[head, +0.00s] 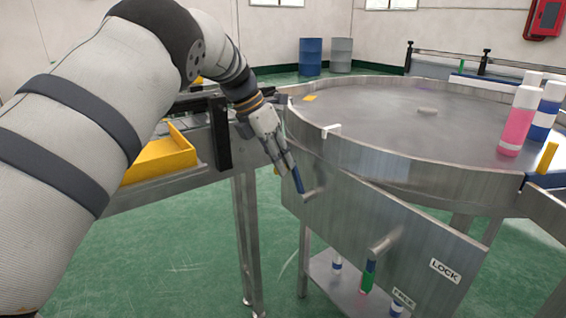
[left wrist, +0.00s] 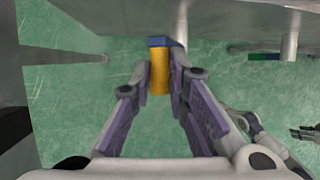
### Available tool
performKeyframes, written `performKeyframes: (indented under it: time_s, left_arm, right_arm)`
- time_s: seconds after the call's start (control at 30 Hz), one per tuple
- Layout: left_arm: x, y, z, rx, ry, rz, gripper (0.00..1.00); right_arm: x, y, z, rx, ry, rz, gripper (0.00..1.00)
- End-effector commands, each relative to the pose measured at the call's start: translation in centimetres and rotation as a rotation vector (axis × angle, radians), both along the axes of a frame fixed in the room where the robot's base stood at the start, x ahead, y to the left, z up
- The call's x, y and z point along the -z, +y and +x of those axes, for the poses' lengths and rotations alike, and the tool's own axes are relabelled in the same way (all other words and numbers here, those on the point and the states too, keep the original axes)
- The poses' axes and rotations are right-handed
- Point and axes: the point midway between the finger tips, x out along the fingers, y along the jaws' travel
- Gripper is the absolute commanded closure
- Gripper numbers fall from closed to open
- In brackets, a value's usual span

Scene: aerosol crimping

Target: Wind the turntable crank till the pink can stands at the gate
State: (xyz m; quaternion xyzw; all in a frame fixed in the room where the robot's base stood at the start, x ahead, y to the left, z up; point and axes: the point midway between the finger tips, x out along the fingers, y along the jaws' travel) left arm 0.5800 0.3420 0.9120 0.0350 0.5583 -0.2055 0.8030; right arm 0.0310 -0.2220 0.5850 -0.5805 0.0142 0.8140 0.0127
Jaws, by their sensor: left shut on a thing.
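The pink can (head: 517,120), with a white top and a white band at its foot, stands upright on the right side of the turntable (head: 380,115). My left gripper (head: 291,168) is shut on the crank's handle, on the side panel below the turntable's rim. The handle's blue end (head: 298,180) shows below the fingers, near a metal stub (head: 313,193). In the left wrist view the handle (left wrist: 160,72) is orange between the fingers. A yellow post (head: 547,157) stands at the rim near the pink can. I cannot tell which part is the gate.
A blue and white can (head: 545,112) stands right beside the pink can. A second crank with a green handle (head: 369,275) hangs on the panel near the LOCK label (head: 445,271). A yellow tray (head: 160,155) lies at left. A dark part (left wrist: 305,134) shows at the wrist view's right edge.

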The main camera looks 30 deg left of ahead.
Motion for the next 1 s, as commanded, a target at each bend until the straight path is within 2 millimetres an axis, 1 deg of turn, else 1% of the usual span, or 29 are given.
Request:
performKeyframes:
  time_s: [0.03,0.1,0.13,0.2,0.47,0.57,0.67,0.8,0.9,1.0]
  left_arm:
    - [-0.2,-0.3,-0.1,0.008,0.002,-0.005,1.00]
    - [-0.2,-0.4,-0.1,0.009,0.002,-0.006,1.00]
    - [-0.3,-0.4,-0.1,0.009,0.001,-0.007,0.80]
    - [-0.3,-0.5,-0.1,0.010,0.001,-0.007,0.65]
    - [-0.3,-0.4,-0.1,0.008,-0.001,-0.005,0.65]
    - [-0.9,-0.2,-0.2,0.007,-0.003,-0.005,0.65]
    - [-2.9,0.5,-0.8,0.007,-0.005,-0.004,0.65]
    - [-6.5,1.6,-1.9,0.008,-0.006,-0.005,0.65]
    - [-8.7,2.3,-2.6,0.009,-0.005,-0.005,0.65]
    - [-10.2,2.9,-3.2,0.008,-0.003,-0.005,0.65]
  right_arm:
    - [-0.1,0.0,0.0,0.000,-0.002,0.000,0.60]
    - [-0.1,0.0,0.1,0.000,-0.002,0.000,0.60]
    - [-0.1,0.0,0.1,0.000,-0.002,0.000,0.60]
    - [-0.1,0.0,0.1,0.000,-0.002,0.000,0.60]
    - [-0.1,0.0,0.1,0.000,-0.002,0.000,0.60]
    - [-0.1,0.0,0.1,0.000,-0.002,0.000,0.60]
    - [-0.1,0.0,0.1,0.000,-0.002,0.000,0.60]
    - [-0.1,0.0,0.1,0.000,-0.002,0.000,0.60]
    - [-0.1,0.0,0.1,0.000,-0.002,0.000,0.60]
    - [-0.1,0.0,0.1,0.000,-0.002,0.000,0.60]
